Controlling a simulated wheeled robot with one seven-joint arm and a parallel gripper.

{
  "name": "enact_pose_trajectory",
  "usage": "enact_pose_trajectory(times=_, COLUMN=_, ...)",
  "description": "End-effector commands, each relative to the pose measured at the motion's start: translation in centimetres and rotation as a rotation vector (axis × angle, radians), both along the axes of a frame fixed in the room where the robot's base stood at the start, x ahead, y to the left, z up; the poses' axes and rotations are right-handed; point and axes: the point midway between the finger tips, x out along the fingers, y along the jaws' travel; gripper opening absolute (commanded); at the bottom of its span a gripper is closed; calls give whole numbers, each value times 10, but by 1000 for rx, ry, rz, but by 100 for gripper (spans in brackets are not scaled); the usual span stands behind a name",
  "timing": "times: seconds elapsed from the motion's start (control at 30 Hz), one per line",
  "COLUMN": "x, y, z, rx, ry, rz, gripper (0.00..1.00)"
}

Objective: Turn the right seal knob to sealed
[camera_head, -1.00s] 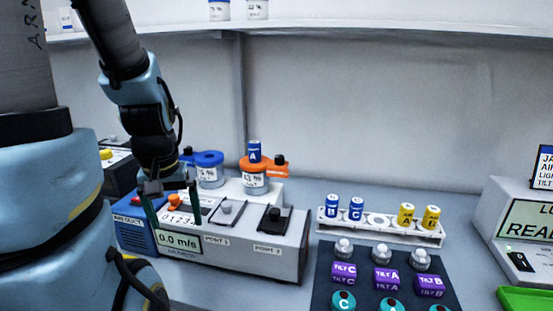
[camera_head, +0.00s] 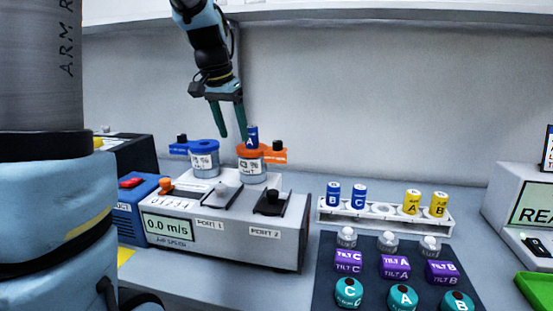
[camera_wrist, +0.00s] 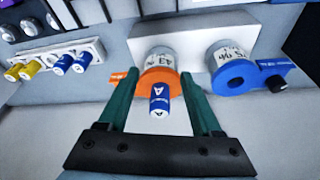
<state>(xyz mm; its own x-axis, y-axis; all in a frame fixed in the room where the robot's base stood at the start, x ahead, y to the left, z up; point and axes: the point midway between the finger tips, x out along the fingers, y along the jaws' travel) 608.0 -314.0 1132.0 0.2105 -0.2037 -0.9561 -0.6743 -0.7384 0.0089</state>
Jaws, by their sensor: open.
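The right sensor housing has an orange collar (camera_head: 251,153) with a black seal knob (camera_head: 278,146) on its right-hand tab. A blue cylinder marked A (camera_head: 252,136) stands upright in the collar. My gripper (camera_head: 233,136) is open, pointing down above and beside this housing, its right fingertip close to the cylinder. In the wrist view, the blue cylinder (camera_wrist: 159,100) and orange collar (camera_wrist: 158,82) show between my fingers (camera_wrist: 157,74); the left finger hides the orange-side knob. The left housing has a blue collar (camera_head: 203,146) with its own black knob (camera_head: 181,138).
A grey air-speed box (camera_head: 280,245), with a 0.0 m/s display and port levers, stands in front of the housings. A white rack (camera_head: 385,224) holds blue and yellow cylinders at right. A dark panel (camera_head: 325,270) carries tilt blocks. The back wall is clear.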

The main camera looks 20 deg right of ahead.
Motion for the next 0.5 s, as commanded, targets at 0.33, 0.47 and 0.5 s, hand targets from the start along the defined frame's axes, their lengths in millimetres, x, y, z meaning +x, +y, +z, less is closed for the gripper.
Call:
enact_pose_trajectory(times=0.33, x=13, y=-84, z=53, rx=-46, ry=-93, rz=-345, gripper=66)
enact_pose_trajectory(times=0.47, x=15, y=-89, z=49, rx=-46, ry=-93, rz=-356, gripper=66)
enact_pose_trajectory(times=0.5, x=16, y=-91, z=44, rx=-46, ry=-93, rz=-356, gripper=66)
